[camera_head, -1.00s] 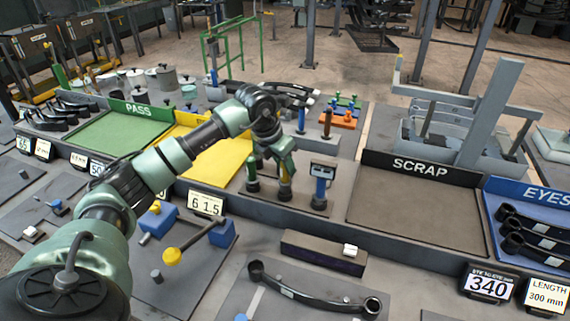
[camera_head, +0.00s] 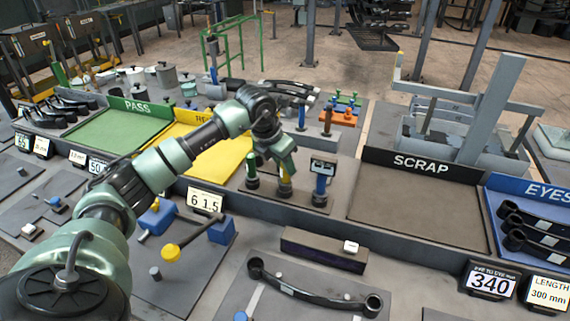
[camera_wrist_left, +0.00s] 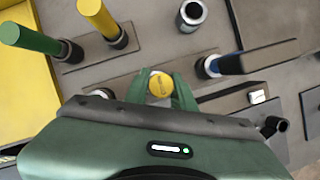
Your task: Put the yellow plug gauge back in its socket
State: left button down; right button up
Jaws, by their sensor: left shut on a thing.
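My left gripper (camera_head: 284,172) points down over the gauge stand. In the left wrist view its green fingertips (camera_wrist_left: 171,88) are shut on the yellow plug gauge (camera_wrist_left: 160,84), whose round yellow end shows between them. The head view shows yellow (camera_head: 285,179) just below the fingers, above a dark base; whether the gauge is inside a socket I cannot tell. A green-handled gauge (camera_wrist_left: 30,38) and another yellow-handled one (camera_wrist_left: 96,15) stand in dark holders in the wrist view. A dark tube with a silver rim (camera_wrist_left: 190,15) stands open at the top. My right gripper is out of view.
A blue gauge with a display (camera_head: 320,180) stands close to the right of the gripper, the green-handled gauge (camera_head: 252,166) close to the left. The yellow tray (camera_head: 220,155) lies left, the scrap tray (camera_head: 415,210) right. A dark box (camera_head: 322,250) is in front.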

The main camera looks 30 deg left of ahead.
pick_arm(q)
jog(key=shift+f+b, duration=0.45)
jog(key=shift+f, duration=0.15)
jog(key=c, duration=0.6)
grip_release()
jog(key=shift+r, duration=0.15)
jog(key=shift+r+p, duration=2.55)
jog(key=shift+r, duration=1.35)
jog(key=shift+s+f, duration=0.1)
jog(key=shift+f, duration=0.05)
